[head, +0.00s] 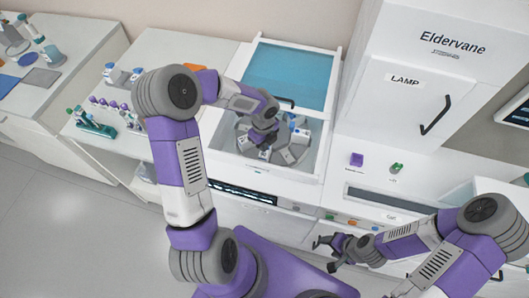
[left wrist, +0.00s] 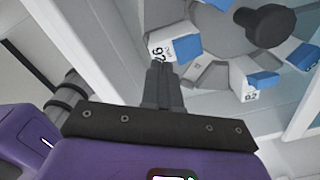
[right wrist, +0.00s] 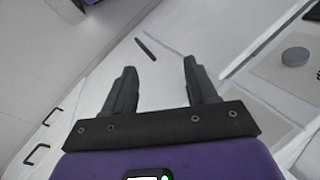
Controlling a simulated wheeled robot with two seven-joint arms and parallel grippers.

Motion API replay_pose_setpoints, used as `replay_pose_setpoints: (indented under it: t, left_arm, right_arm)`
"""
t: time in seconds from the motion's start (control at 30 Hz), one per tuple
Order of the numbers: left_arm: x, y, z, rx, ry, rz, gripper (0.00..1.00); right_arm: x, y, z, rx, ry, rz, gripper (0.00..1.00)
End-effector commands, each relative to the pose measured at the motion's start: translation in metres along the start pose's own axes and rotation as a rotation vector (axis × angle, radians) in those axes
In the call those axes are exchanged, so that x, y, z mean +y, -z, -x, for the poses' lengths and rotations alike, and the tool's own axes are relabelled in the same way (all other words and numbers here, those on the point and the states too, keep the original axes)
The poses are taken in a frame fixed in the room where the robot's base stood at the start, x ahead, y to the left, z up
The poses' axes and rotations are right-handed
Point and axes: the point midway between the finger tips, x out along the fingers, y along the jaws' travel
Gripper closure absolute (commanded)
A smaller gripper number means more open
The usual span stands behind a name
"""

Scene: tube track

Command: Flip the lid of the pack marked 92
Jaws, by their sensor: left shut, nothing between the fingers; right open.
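In the left wrist view, a white pack marked 92 (left wrist: 161,47) with a blue lid part (left wrist: 185,40) sits in the round holder at the top middle. My left gripper (left wrist: 163,68) is shut and empty, its fingertips just below that pack; I cannot tell whether they touch it. In the head view my left gripper (head: 262,141) points down into the open machine and hides part of the holder. Another pack (left wrist: 250,88) with a blue lid part has a number too small to read surely. My right gripper (right wrist: 160,80) is open and empty, away from the packs.
The machine's walls (head: 222,150) surround the holder, and its blue window lid (head: 290,75) stands raised behind. A dark round knob (left wrist: 268,24) rises from the holder's middle. A white cabinet labelled LAMP (head: 405,100) stands to the right. A tube rack (head: 95,123) stands on the left counter.

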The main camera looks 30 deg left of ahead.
Motion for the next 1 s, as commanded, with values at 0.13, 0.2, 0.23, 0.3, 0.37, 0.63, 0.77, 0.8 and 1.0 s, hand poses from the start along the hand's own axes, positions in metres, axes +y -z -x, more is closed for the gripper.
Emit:
replay_pose_setpoints:
  t: [0.13, 0.2, 0.23, 0.3, 0.37, 0.63, 0.77, 0.8, 1.0]
  left_arm:
    - [0.0, 0.0, 0.0, 0.0, 0.0, 0.0, 1.0]
    - [0.0, 0.0, 0.0, 0.0, 0.0, 0.0, 1.0]
    - [0.0, 0.0, 0.0, 0.0, 0.0, 0.0, 1.0]
    - [0.0, 0.0, 0.0, 0.0, 0.0, 0.0, 1.0]
    - [0.0, 0.0, -0.001, 0.0, 0.0, 0.0, 1.0]
    - [0.0, 0.0, -0.005, 0.0, 0.0, 0.0, 1.0]
    - [0.0, 0.0, -0.008, 0.0, 0.0, 0.0, 1.0]
    - [0.0, 0.0, -0.009, 0.0, 0.0, 0.0, 1.0]
    - [0.0, 0.0, -0.013, 0.0, -0.001, 0.0, 1.0]
  right_arm:
    - [0.0, 0.0, 0.0, 0.0, 0.0, 0.0, 0.43]
    - [0.0, 0.0, 0.0, 0.0, 0.0, 0.0, 0.43]
    - [0.0, 0.0, 0.0, 0.0, 0.0, 0.0, 0.43]
    - [0.0, 0.0, 0.0, 0.0, 0.0, 0.0, 0.43]
    - [0.0, 0.0, 0.0, 0.0, 0.0, 0.0, 0.43]
    - [0.001, 0.0, -0.004, 0.0, 0.0, 0.0, 0.43]
    - [0.002, 0.0, -0.005, 0.0, 0.0, 0.0, 0.43]
    - [0.002, 0.0, -0.006, 0.0, 0.0, 0.0, 0.43]
    - [0.003, 0.0, -0.009, 0.0, 0.0, 0.0, 0.43]
